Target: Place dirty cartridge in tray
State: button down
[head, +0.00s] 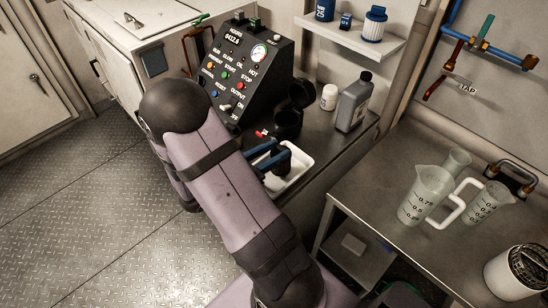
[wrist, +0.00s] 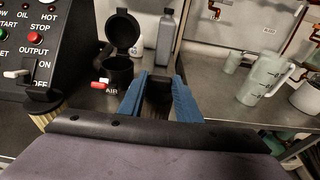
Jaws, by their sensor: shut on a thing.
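My gripper (head: 271,160) has blue fingers, which also show in the wrist view (wrist: 158,98). It is shut on a dark, nearly black cartridge (wrist: 158,88). In the head view the cartridge (head: 284,154) overlaps the white tray (head: 299,176). I cannot tell whether it touches the tray's bottom or hangs above it. My arm hides the tray's left part, and the tray cannot be made out in the wrist view.
A black housing (head: 287,124) with its lid open stands just behind the tray, by a red valve handle (head: 261,133). A grey bottle (head: 354,102) and white jar (head: 329,97) stand further back. The control panel (head: 246,75) is left. Measuring jugs (head: 424,194) stand on the right table.

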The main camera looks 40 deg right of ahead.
aim_at(283, 170)
jog(key=shift+f, duration=1.45)
jog(key=shift+f, duration=0.2)
jog(key=c, duration=1.3)
grip_release()
jog(key=shift+r, duration=0.1)
